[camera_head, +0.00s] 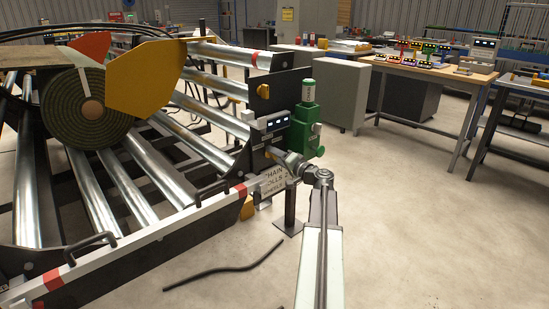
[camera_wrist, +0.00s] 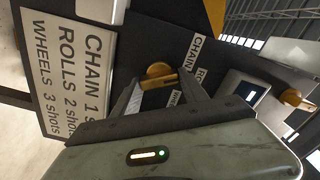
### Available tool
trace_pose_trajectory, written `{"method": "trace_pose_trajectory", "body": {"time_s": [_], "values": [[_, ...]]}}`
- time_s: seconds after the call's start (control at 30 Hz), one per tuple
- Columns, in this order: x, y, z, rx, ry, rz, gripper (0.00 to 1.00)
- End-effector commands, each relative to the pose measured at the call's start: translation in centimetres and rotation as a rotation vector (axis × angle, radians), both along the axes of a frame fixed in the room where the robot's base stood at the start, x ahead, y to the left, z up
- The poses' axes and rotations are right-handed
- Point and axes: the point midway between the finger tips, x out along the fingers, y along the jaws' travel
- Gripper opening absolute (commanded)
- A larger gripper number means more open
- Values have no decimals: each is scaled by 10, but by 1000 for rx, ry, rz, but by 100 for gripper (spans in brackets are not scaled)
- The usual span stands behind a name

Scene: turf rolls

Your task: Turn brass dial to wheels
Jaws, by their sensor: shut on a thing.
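The brass dial (camera_wrist: 160,71) is a round knob with a short bar, on a black panel (camera_wrist: 150,42) in the wrist view. My gripper (camera_wrist: 158,84) has its two grey fingers on either side of the bar and is shut on it. In the head view my gripper (camera_head: 279,157) reaches the panel's lower part and hides the dial.
A white sign (camera_wrist: 68,68) lists CHAIN, ROLLS and WHEELS with shot numbers. A second brass knob (camera_wrist: 296,98) and a small display box stand to the right. A green pump-like unit (camera_head: 305,130) rises close to my gripper. A black hose (camera_head: 225,270) lies on open floor.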

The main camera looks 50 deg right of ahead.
Motion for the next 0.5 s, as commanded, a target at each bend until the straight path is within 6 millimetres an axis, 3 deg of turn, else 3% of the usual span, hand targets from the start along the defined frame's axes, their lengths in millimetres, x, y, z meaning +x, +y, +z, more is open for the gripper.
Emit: {"method": "trace_pose_trajectory", "body": {"time_s": [0.5], "values": [[0,-3,0,490,-38,-5,10]]}}
